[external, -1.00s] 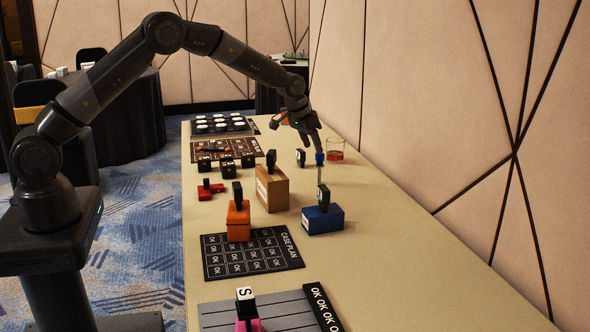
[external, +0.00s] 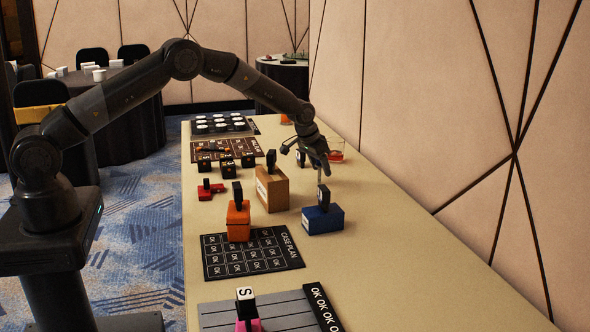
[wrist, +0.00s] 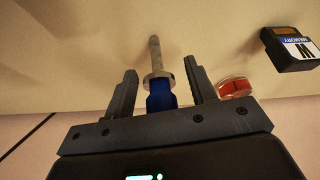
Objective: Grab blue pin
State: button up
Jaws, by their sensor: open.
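The blue pin (wrist: 160,95) has a blue end, a metal collar and a grey shaft. In the wrist view it lies between the two fingers of my gripper (wrist: 159,78), with a gap on each side. My gripper is open and empty. In the external view my gripper (external: 308,158) is low over the table, just behind the blue box. The pin's blue top (external: 319,162) is partly covered by the fingers there, and its shaft runs down below them.
A blue box (external: 325,220) with a black handle stands in front of the pin. A wooden block (external: 272,188) and an orange block (external: 238,222) are to the left. A black memory block (wrist: 290,48) is nearby.

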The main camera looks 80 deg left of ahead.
jog(key=c, duration=1)
jog(key=shift+r, duration=0.1)
jog(key=shift+c, duration=0.2)
